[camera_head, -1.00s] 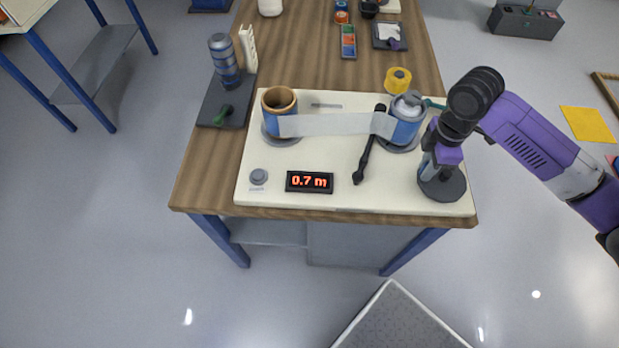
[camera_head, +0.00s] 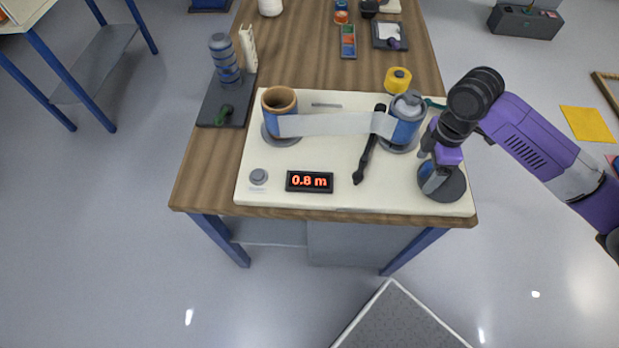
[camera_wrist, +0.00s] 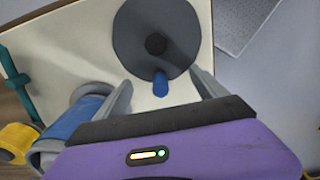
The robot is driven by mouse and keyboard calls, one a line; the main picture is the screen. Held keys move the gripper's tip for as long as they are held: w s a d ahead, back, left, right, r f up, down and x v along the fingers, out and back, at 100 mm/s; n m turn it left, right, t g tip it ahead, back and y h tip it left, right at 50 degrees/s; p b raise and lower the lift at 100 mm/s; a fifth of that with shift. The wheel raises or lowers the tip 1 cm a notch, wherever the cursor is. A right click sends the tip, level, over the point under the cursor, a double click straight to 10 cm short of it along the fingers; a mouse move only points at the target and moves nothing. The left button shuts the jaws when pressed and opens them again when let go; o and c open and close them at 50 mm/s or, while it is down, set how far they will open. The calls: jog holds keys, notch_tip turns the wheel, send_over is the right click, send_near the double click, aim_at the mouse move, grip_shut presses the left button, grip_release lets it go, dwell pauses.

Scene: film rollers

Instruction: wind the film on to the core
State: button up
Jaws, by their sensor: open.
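A pale film strip (camera_head: 335,124) spans between a brown-rimmed core with a blue body (camera_head: 281,112) on the left and a blue roller with a grey top (camera_head: 404,125) on the right. A dark grey crank disc (camera_head: 453,188) lies at the board's front right; the wrist view shows its disc face (camera_wrist: 140,35), black hub and blue peg handle (camera_wrist: 160,85). My gripper (camera_head: 434,178) is low over the disc. In the wrist view my gripper (camera_wrist: 162,82) is open, one finger either side of the peg, with gaps visible. The display (camera_head: 309,181) reads 0.8 m.
A black lever-like bar (camera_head: 369,150) lies between the rollers and display. A grey button (camera_head: 258,177) is at front left. A yellow tape roll (camera_head: 397,79) stands behind the board. A dark stand with a blue ribbed roller (camera_head: 224,60) is at left.

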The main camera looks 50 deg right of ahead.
jog(key=shift+r, duration=0.15)
jog(key=shift+r+p, duration=2.7)
jog(key=shift+r, duration=0.7)
